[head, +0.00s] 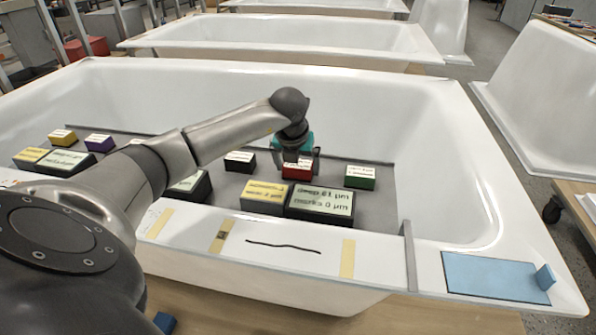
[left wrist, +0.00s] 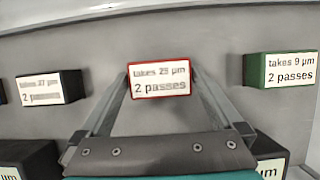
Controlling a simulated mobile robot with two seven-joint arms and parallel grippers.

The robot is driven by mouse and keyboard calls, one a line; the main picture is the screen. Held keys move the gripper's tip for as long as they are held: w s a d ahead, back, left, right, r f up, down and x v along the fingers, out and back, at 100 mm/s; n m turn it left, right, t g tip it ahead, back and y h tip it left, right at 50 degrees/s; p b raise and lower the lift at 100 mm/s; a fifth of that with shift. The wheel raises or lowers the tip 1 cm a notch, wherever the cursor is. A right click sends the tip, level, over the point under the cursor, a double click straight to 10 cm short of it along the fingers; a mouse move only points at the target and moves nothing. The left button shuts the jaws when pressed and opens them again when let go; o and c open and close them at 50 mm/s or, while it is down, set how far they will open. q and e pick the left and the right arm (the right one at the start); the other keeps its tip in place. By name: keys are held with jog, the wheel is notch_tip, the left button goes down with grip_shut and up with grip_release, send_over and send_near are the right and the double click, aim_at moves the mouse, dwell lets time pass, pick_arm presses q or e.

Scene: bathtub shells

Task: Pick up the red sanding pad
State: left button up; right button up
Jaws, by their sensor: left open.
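The red sanding pad (head: 297,171) is a small red block with a white label on top, resting on the grey tray inside the bathtub. In the left wrist view the pad (left wrist: 160,80) has a label reading "takes 25 µm, 2 passes". My left gripper (head: 300,158) is open, pointing down at the pad. In the left wrist view its fingertips (left wrist: 160,76) are at the pad's left and right sides; whether they touch it I cannot tell. My right gripper is not in view.
A green block (head: 360,177) stands to the right and a black block (head: 240,161) to the left. A larger black block (head: 320,202) and a yellow-labelled one (head: 265,196) stand in front. A blue mat (head: 490,277) lies on the tub's right rim.

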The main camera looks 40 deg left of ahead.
pick_arm(q)
jog(key=c, duration=1.1)
jog(key=shift+r, duration=0.1)
jog(key=shift+r, duration=0.45)
jog(key=shift+r+p, duration=3.25)
jog(key=shift+r, duration=6.25)
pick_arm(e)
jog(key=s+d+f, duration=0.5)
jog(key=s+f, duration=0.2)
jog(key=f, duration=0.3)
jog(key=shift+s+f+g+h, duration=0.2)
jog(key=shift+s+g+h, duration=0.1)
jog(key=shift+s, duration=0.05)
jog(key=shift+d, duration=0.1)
